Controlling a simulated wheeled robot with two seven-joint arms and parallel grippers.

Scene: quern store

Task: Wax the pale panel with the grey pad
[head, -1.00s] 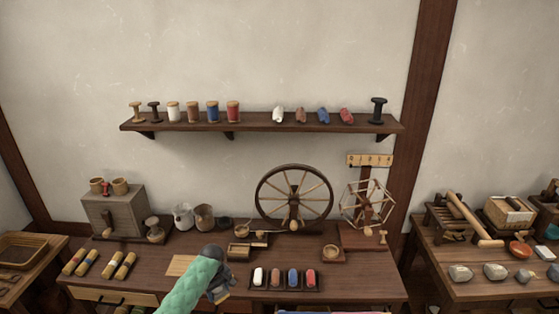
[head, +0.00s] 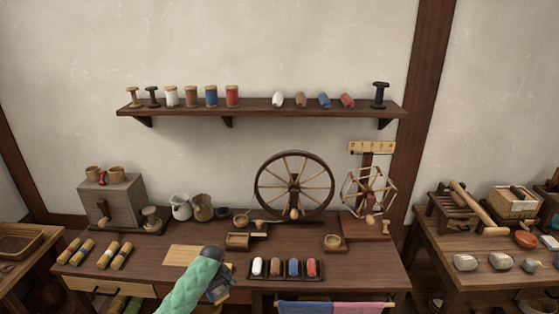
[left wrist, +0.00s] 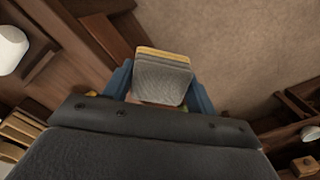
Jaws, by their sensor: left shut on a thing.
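The pale panel (head: 186,255) lies flat on the dark wooden table, left of centre. In the head view my arm and gripper mostly hide the pad. My right gripper is not in view.
A dark tray (head: 286,275) with several coloured rolls sits right of my left gripper. Yellow rolls (head: 107,254) lie to the left. A spinning wheel (head: 294,185), small wooden boxes (head: 237,241) and pots (head: 203,208) stand behind. Blue and pink cloths (head: 317,307) hang at the front.

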